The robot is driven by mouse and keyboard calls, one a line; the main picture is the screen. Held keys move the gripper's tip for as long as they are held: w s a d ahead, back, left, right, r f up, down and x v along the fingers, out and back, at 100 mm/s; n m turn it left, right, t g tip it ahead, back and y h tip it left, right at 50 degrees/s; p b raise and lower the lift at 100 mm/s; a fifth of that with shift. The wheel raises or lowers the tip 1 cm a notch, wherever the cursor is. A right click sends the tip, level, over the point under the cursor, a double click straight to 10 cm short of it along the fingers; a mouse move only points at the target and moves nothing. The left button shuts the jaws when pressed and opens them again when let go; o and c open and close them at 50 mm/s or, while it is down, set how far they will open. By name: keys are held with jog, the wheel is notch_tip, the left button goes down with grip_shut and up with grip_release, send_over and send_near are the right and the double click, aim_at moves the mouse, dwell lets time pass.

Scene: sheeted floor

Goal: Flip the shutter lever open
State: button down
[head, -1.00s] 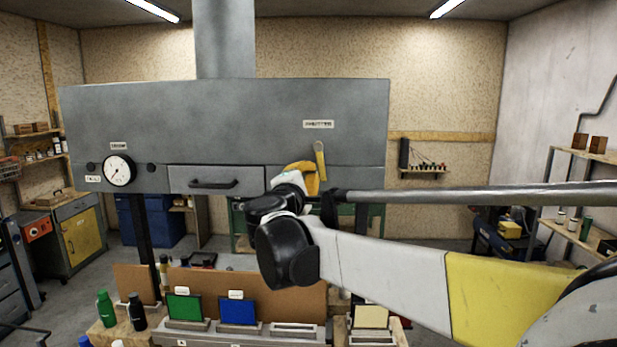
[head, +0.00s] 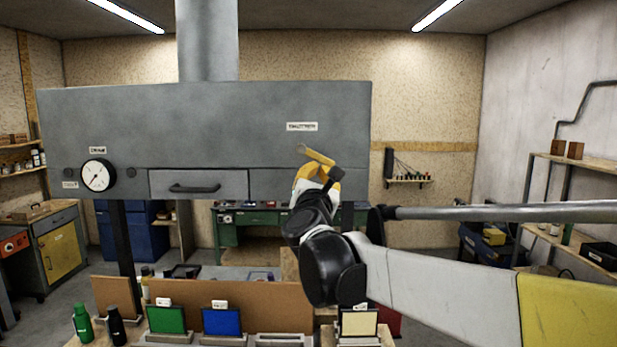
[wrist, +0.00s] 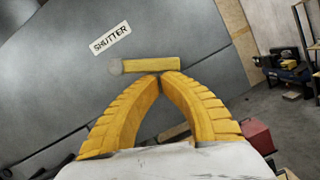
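The shutter lever (head: 320,157) is a short yellow bar on a round grey pivot, on the grey hood front below the SHUTTER label (head: 302,127). It points right and slightly down in the head view. In the wrist view the lever (wrist: 152,65) lies just beyond my fingertips, below the label (wrist: 110,38). My gripper (wrist: 160,76) has its yellow fingers brought together at the tips, with nothing visible between them. The tips are at the lever's lower edge; I cannot tell whether they touch it. In the head view my gripper (head: 322,172) is right of and below the pivot.
The hood (head: 110,120) also carries a round gauge (head: 98,175) and a drawer with a dark handle (head: 195,188). Below stands a bench with green (head: 166,319) and blue panels (head: 221,321) and bottles. The floor right of the hood is partly open.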

jog(key=n, duration=0.1)
jog(key=d+r+n+y, duration=0.1)
jog(key=n, duration=0.1)
jog(key=shift+d+r+n+y, duration=0.2)
jog(key=shift+r+n+y, duration=0.1)
jog(key=shift+d+r, duration=0.15)
dwell(0.3)
jog(key=s+a+f+b, duration=0.1)
jog(key=s+f+b, duration=0.2)
jog(key=s+f, duration=0.3)
jog(key=v, duration=0.3)
jog(key=shift+s, duration=0.45)
jog(key=shift+r, duration=0.1)
